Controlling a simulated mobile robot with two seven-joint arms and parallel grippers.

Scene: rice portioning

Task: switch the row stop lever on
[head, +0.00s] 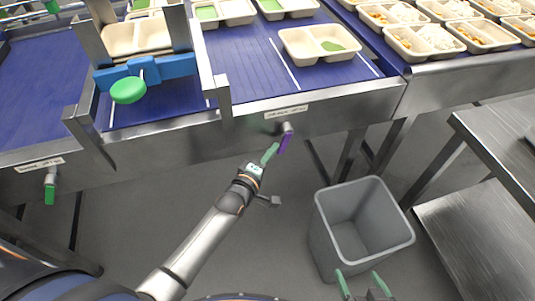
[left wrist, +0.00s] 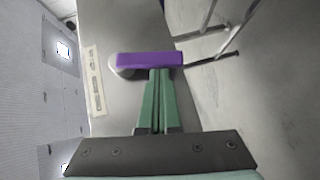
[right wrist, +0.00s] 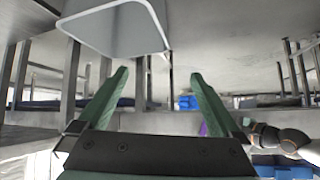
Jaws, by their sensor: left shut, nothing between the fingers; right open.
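A purple-handled lever (head: 286,140) hangs from a grey pivot on the conveyor's front rail, below a small label (head: 286,113) too small to read. In the left wrist view the purple handle (left wrist: 150,60) lies across the picture, just ahead of my fingertips. My left gripper (head: 272,152) is shut and empty, its tips right beside the handle; I cannot tell whether they touch. A second lever, green-handled (head: 49,190), hangs under another label at the far left. My right gripper (head: 362,282) is open and empty, low at the bottom of the head view.
A grey bin (head: 362,225) stands on the floor right of my left arm. A steel table (head: 490,150) is at the right. Open floor lies below the rail.

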